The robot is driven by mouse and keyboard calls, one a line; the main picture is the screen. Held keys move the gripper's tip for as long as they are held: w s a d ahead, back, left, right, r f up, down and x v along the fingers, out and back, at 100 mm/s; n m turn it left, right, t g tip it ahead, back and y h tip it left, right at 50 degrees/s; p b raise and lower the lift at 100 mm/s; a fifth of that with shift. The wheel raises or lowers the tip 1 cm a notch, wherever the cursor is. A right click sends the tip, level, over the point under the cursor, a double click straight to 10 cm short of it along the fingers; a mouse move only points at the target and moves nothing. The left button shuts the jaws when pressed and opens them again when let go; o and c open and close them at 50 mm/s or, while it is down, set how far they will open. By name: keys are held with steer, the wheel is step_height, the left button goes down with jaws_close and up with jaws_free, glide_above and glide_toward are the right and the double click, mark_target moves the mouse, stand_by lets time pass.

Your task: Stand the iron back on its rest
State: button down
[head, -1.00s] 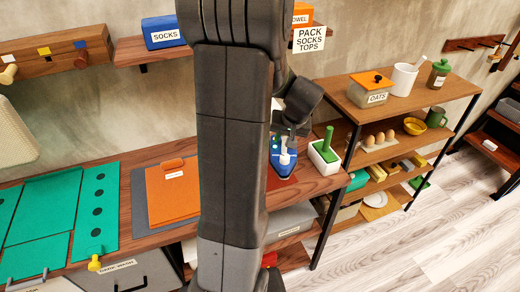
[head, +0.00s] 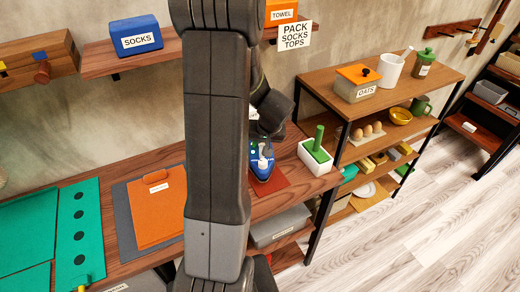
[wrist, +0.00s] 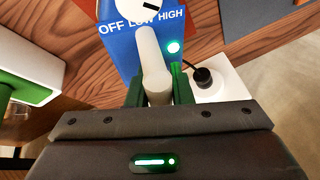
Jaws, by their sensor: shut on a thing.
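The iron (head: 262,172) is blue with a pale handle and sits at the red mat on the wooden bench. In the head view my arm hides part of this area. I cannot tell whether the iron is touching the bench or lifted, and no separate rest is clearly identifiable.
A white holder with a green handle (head: 318,158) stands right of the iron; the red mat (head: 281,183) lies under it. An orange board (head: 157,205) lies left. Shelves (head: 385,90) stand right.

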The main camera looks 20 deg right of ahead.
steer(key=shift+f, duration=1.6)
steer(key=shift+f, duration=0.1)
steer(key=c, duration=1.3)
jaws_free()
steer(key=shift+s+r, duration=0.15)
steer(key=shift+r, duration=0.45)
steer(key=a+v, duration=0.1)
steer(key=v, duration=1)
steer(key=shift+d+b, duration=0.4)
steer(key=shift+d, duration=0.1)
